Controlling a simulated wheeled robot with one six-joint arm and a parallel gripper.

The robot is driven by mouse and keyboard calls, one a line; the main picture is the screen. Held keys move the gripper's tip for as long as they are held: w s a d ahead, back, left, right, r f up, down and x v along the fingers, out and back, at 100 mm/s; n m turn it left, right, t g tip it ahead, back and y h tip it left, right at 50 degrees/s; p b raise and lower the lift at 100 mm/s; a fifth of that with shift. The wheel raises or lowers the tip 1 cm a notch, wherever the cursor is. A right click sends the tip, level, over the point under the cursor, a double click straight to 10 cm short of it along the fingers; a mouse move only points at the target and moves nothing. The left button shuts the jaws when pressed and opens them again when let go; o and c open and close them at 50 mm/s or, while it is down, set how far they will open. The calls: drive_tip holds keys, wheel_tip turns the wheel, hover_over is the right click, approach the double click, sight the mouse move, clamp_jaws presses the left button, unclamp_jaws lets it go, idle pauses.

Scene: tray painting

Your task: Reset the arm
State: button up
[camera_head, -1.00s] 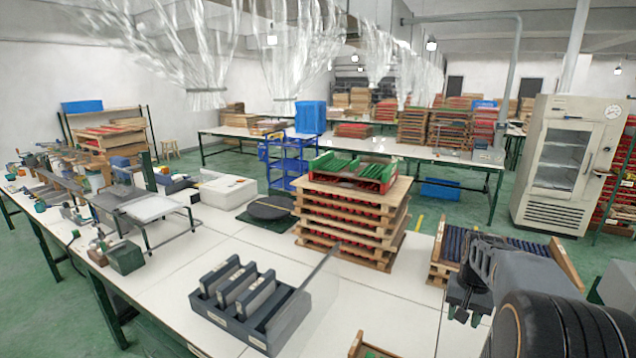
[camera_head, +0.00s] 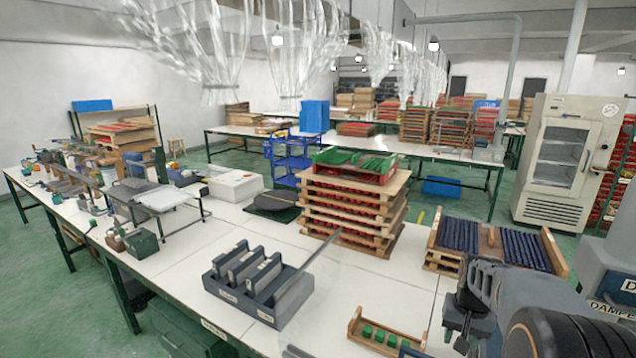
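My gripper (camera_head: 462,330) is at the lower right of the head view, at the end of my dark grey arm. It hangs over the right part of the white table (camera_head: 190,245), in front of the wooden tray (camera_head: 497,250) of dark blue rods. Its dark fingers point downward and are small and partly blurred. I cannot tell how far apart they are, and I see nothing clearly held between them.
A grey slotted holder (camera_head: 258,285) stands mid-table. Left of my gripper lies a small wooden tray (camera_head: 358,334) with green blocks. Behind are stacked wooden trays (camera_head: 352,205) topped by a red and green tray (camera_head: 355,165). Bare tabletop lies between.

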drive_tip(key=s+a+f+n+t+b, duration=0.3)
drive_tip(key=s+a+f+n+b, duration=0.2)
drive_tip(key=s+a+f+b, duration=0.3)
drive_tip(key=s+a+b, duration=0.3)
drive_tip(key=s+a, duration=0.1)
drive_tip(key=a, duration=0.3)
drive_tip(key=shift+s+a+f+b, duration=0.15)
drive_tip(key=shift+s+b, duration=0.05)
drive_tip(key=shift+b, duration=0.1)
